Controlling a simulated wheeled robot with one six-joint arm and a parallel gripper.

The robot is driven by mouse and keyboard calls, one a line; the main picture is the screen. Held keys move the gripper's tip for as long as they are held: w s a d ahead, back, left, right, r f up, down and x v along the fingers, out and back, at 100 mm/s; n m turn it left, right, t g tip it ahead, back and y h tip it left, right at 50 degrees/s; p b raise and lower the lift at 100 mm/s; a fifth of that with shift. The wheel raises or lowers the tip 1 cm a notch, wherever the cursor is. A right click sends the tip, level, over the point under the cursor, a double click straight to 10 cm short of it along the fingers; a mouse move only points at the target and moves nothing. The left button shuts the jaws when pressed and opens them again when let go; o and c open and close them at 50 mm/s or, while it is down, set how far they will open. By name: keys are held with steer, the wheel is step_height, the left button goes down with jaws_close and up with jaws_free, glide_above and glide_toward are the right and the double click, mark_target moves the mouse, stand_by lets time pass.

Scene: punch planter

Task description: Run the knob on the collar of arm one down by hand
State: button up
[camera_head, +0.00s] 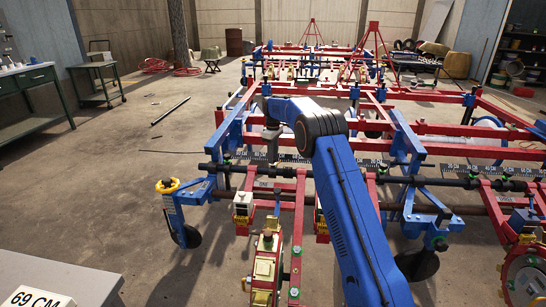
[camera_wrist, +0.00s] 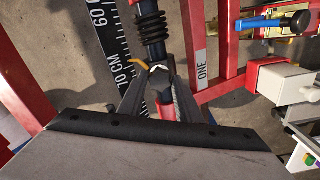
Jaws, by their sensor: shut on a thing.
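In the wrist view my gripper (camera_wrist: 159,72) reaches up the picture to a dark bar (camera_wrist: 155,50) with ribbed black rings. Its two grey fingers are drawn together at the bar's collar. They are shut on a small part there, which I take to be the knob; the fingertips mostly hide it. A red part (camera_wrist: 165,108) shows between the fingers. Arm one is the red bar (camera_wrist: 194,25) just to the right, with a white plate (camera_wrist: 202,70) reading "ONE". In the head view my wrist (camera_head: 271,133) hangs over the frame's left part; the fingertips are not clear.
A black scale strip (camera_wrist: 112,45) marked in centimetres runs beside the bar. A white and red box (camera_wrist: 275,82) stands right of arm one. The floor (camera_head: 110,170) further left is mostly clear.

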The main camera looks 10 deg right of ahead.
steer(key=shift+m, duration=1.3)
steer(key=o, duration=1)
steer(key=shift+r, duration=0.1)
step_height(320, 180, up, 17)
steer(key=shift+r, duration=0.1)
